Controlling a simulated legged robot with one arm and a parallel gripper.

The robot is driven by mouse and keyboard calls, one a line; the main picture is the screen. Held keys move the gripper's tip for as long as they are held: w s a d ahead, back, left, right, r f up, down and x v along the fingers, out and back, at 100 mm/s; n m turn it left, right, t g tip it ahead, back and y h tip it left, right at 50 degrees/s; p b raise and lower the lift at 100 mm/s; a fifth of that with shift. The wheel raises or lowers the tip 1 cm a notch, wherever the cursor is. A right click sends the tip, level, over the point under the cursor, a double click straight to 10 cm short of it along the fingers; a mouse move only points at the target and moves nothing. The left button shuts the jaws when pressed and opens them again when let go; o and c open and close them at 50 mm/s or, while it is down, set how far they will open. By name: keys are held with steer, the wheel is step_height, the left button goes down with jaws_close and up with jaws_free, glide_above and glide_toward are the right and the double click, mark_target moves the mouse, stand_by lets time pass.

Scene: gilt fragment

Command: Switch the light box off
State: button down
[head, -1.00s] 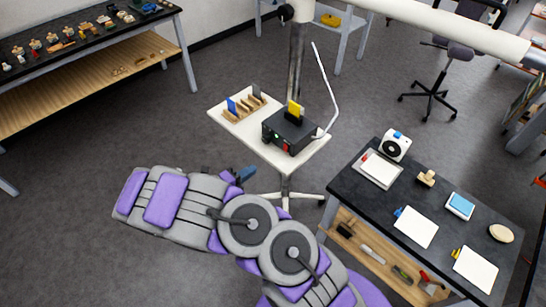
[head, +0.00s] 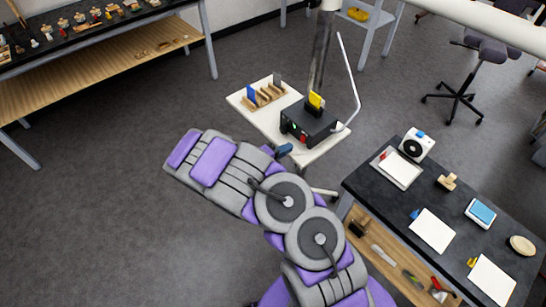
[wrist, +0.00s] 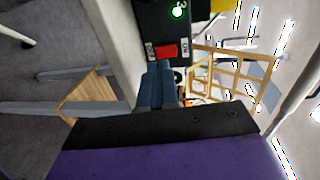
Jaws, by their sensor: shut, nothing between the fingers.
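The light box (head: 308,125) is a black box on a small white stand, with a yellow piece in its top. In the wrist view its dark front (wrist: 150,18) shows a red rocker switch (wrist: 166,51) between two small white labels. A green lamp (wrist: 179,11) on it is lit. My gripper (head: 286,150) is shut and empty, close in front of the box's switch side. In the wrist view its blue fingers (wrist: 160,82) lie just below the red switch. I cannot tell whether they touch it.
The white stand top (head: 270,118) also bears a wooden rack (head: 264,95) with coloured pieces. A thin white bent arm (head: 350,80) rises beside the box. A dark workbench (head: 390,205) is at the right. Open floor lies to the left.

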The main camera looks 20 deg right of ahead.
mark_target(301, 141)
steer(key=shift+b+x, duration=0.45)
steer(key=shift+x, duration=1.9)
